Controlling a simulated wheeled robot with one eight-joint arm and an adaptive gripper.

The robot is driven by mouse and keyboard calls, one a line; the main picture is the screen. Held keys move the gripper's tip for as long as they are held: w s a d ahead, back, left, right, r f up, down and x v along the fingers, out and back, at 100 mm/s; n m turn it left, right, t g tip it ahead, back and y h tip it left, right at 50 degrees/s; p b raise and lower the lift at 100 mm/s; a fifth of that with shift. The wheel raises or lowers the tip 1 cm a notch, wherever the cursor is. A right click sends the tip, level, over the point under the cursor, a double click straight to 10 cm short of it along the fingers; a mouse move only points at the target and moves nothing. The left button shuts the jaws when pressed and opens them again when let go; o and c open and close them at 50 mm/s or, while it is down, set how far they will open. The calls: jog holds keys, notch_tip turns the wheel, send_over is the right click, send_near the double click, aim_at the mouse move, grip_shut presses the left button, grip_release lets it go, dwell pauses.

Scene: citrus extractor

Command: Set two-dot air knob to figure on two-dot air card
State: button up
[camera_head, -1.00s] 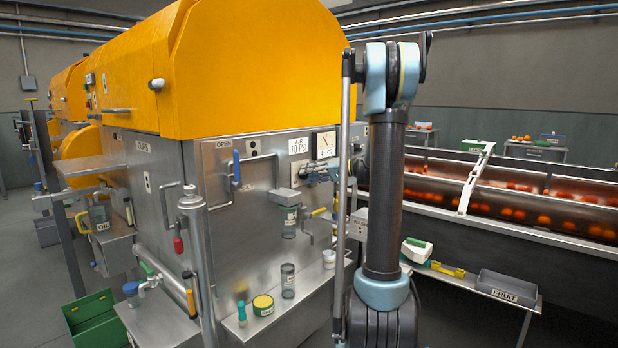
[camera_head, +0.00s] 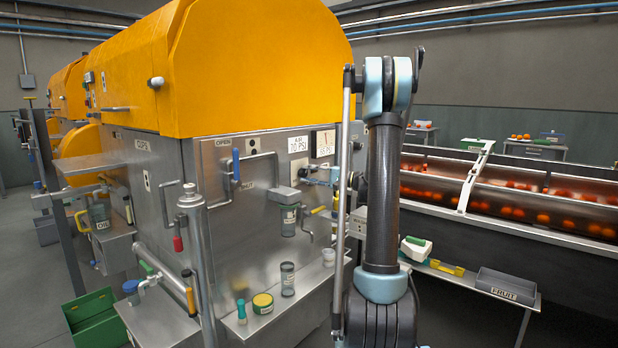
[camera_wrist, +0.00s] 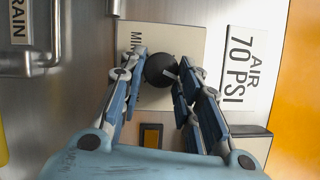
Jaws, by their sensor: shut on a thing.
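The black round air knob (camera_wrist: 160,69) sits on a cream plate marked MIN (camera_wrist: 140,45) in the wrist view. My gripper (camera_wrist: 158,80) has its two fingers on either side of the knob and is shut on it. In the head view my gripper (camera_head: 306,173) is at the machine's front panel and hides most of the knob. The air card (camera_head: 298,144) reads AIR 70 PSI; it also shows in the wrist view (camera_wrist: 238,69). The gauge (camera_head: 323,143) beside the card has a near-upright needle; its small readout seems to be 65 PSI.
A grey block over a jar (camera_head: 287,194) sticks out below my gripper. A shelf (camera_head: 277,318) with jars runs below.

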jog(key=shift+f, duration=0.15)
dwell(0.4)
jog(key=o, duration=1.1)
jog(key=shift+c, duration=0.2)
jog(key=v, duration=1.2)
jog(key=shift+f, duration=0.15)
